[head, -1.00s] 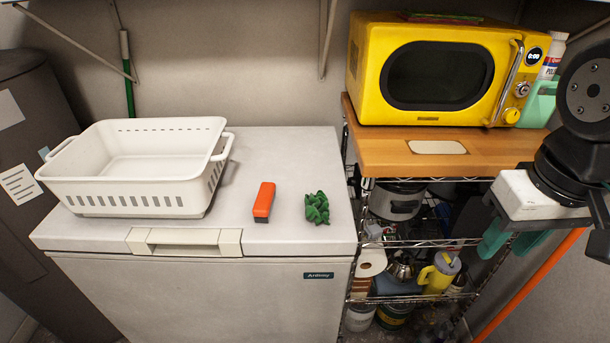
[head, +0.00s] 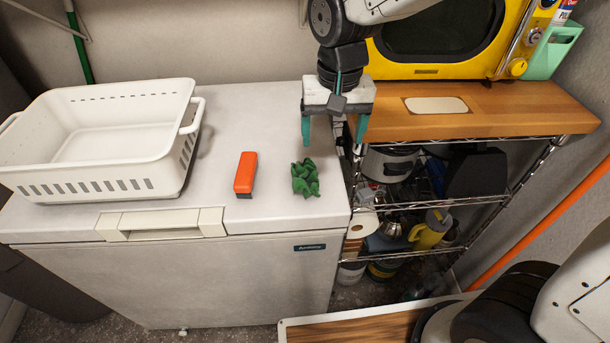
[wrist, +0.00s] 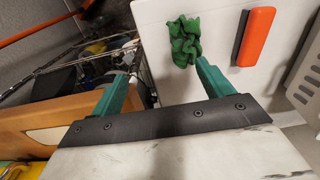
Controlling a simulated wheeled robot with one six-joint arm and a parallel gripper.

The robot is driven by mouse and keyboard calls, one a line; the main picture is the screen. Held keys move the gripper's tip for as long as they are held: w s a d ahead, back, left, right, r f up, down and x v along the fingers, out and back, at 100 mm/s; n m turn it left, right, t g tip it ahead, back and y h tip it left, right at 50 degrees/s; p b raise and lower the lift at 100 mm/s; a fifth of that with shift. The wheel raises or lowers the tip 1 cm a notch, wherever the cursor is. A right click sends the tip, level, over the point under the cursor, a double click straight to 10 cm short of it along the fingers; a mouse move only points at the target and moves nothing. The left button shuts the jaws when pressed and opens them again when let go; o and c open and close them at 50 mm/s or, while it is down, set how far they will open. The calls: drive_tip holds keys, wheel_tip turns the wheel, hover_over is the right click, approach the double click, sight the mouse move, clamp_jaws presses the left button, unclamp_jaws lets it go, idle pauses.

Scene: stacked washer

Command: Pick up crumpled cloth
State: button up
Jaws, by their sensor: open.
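The crumpled green cloth (head: 305,178) lies on the white lid of the chest freezer (head: 262,122), near its right edge. My gripper (head: 334,133) is open and empty, pointing down behind and slightly to the right of the cloth, apart from it. In the wrist view the cloth (wrist: 185,40) shows just beyond the tip of one green finger of my gripper (wrist: 160,82). The other finger is over the gap and wire rack beside the freezer.
An orange-red object (head: 245,174) lies left of the cloth. A white basket (head: 110,180) stands on the left of the lid. A wooden board (head: 500,113) with a yellow microwave (head: 440,50) tops the wire rack (head: 470,203) at right.

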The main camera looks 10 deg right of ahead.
hover_over(305, 171)
drive_tip(key=f, duration=0.3)
drive_tip(key=shift+w+d+f, duration=0.2)
drive_tip(key=shift+w+f, duration=0.05)
drive_tip(key=shift+f, duration=0.15)
wheel_tip(305, 171, down, 8)
drive_tip(key=shift+s+a+r, duration=0.1)
drive_tip(key=shift+s+a, duration=0.05)
drive_tip(key=c, duration=1.1)
drive_tip(key=shift+o, duration=0.2)
